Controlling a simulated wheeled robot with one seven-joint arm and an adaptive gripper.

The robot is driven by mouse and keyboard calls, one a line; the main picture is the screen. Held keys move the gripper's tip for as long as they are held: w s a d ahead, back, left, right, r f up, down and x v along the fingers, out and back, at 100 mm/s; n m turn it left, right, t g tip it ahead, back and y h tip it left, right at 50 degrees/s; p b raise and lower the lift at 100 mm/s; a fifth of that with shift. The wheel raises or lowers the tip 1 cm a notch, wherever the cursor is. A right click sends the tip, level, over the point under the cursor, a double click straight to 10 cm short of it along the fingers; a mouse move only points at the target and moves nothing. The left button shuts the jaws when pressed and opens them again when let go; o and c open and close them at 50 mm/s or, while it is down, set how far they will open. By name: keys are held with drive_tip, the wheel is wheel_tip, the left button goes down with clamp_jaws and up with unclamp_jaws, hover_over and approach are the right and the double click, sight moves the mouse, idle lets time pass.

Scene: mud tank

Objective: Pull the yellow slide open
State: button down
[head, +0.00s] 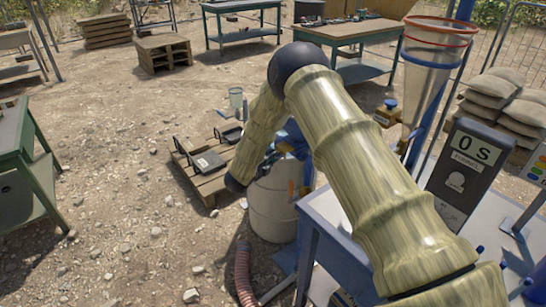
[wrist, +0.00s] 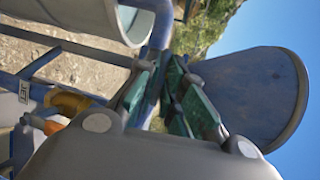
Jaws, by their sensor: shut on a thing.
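A small yellow part (head: 386,118) with a blue knob shows just right of my arm in the head view, beside the lower end of a clear cone; I cannot tell whether it is the slide. In the wrist view my gripper (wrist: 165,80) has its dark green fingers closed together in front of a blue-grey bar. What they grip is mostly hidden between the fingertips. A yellow-brass fitting (wrist: 70,103) with an orange tip is left of the fingers, apart from them. In the head view my arm hides the gripper.
A pale drum (head: 275,208) stands below my arm, with a ribbed hose near it. The clear cone (head: 430,75) with a red rim hangs at right, near a display box (head: 458,175). In the wrist view a blue cone (wrist: 250,95) is close right of the fingers.

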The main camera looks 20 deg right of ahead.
drive_tip(key=a, duration=0.1)
drive_tip(key=s+a, duration=0.1)
drive_tip(key=a, duration=0.2)
drive_tip(key=shift+s+f+b, duration=0.1)
drive_tip(key=shift+s+b, duration=0.15)
drive_tip(key=shift+b, duration=0.1)
drive_tip(key=c, duration=1.5)
unclamp_jaws()
drive_tip(key=shift+a, duration=0.1)
drive_tip(key=shift+c, duration=0.2)
drive_tip(key=shift+d, duration=0.2)
drive_tip(key=v, duration=1.2)
